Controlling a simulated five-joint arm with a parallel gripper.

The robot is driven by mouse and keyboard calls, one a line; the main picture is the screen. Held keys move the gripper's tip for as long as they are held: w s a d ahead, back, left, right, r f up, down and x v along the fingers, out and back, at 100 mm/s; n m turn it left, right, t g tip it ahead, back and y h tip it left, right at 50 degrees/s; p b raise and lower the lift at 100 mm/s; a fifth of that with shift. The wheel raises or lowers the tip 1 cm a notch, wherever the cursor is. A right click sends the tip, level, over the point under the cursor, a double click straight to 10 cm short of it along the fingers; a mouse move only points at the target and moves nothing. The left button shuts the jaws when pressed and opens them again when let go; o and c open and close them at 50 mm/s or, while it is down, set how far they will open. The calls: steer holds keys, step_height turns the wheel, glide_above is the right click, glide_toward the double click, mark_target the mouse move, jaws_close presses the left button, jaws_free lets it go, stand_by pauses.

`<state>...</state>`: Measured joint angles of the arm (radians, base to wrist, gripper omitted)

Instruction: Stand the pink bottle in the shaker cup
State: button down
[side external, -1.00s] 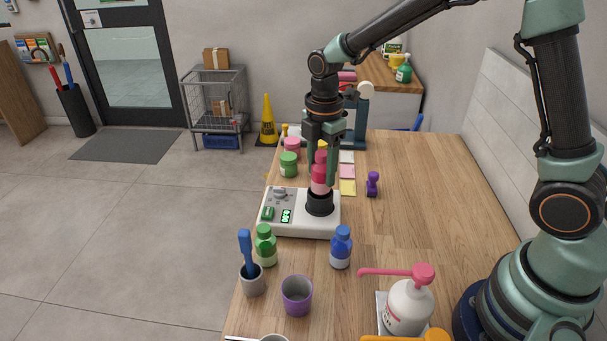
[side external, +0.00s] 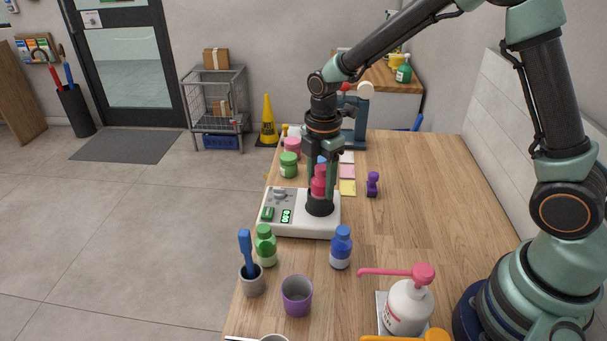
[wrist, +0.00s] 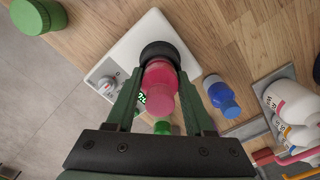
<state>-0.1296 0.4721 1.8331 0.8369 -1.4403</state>
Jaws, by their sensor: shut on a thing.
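The pink bottle (side external: 319,185) is upright, with its cap up. My gripper (side external: 320,190) is shut on it, one finger on each side. The black shaker cup (side external: 320,207) sits on the right part of the white shaker (side external: 299,226). The bottle's lower end is at the cup's mouth and appears to be inside it; how deep it sits cannot be seen. In the wrist view the pink bottle (wrist: 161,85) lies between my fingers and overlaps the dark cup (wrist: 160,50).
A green bottle (side external: 265,246) and a blue bottle (side external: 341,247) stand in front of the shaker. A purple cup (side external: 297,297) and a pump bottle (side external: 407,306) are nearer. A purple stamp-like object (side external: 372,184) stands to the right. The right side of the counter (side external: 445,200) is clear.

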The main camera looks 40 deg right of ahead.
steer(key=shift+c, duration=1.4)
jaws_free()
steer(key=shift+s+f, duration=0.1)
steer(key=shift+f, duration=0.35)
steer(key=shift+a, duration=0.1)
step_height(320, 180, up, 14)
steer(key=shift+f, duration=0.25)
steer(key=s+d+r+m+t, duration=0.2)
steer(key=s+m, duration=0.4)
steer(key=m, duration=0.3)
steer(key=s+d+r+m+t, duration=0.2)
steer(key=s+m, duration=0.4)
steer(key=m, duration=0.3)
steer(key=shift+s+d+t, duration=0.4)
steer(key=shift+d+t, duration=0.4)
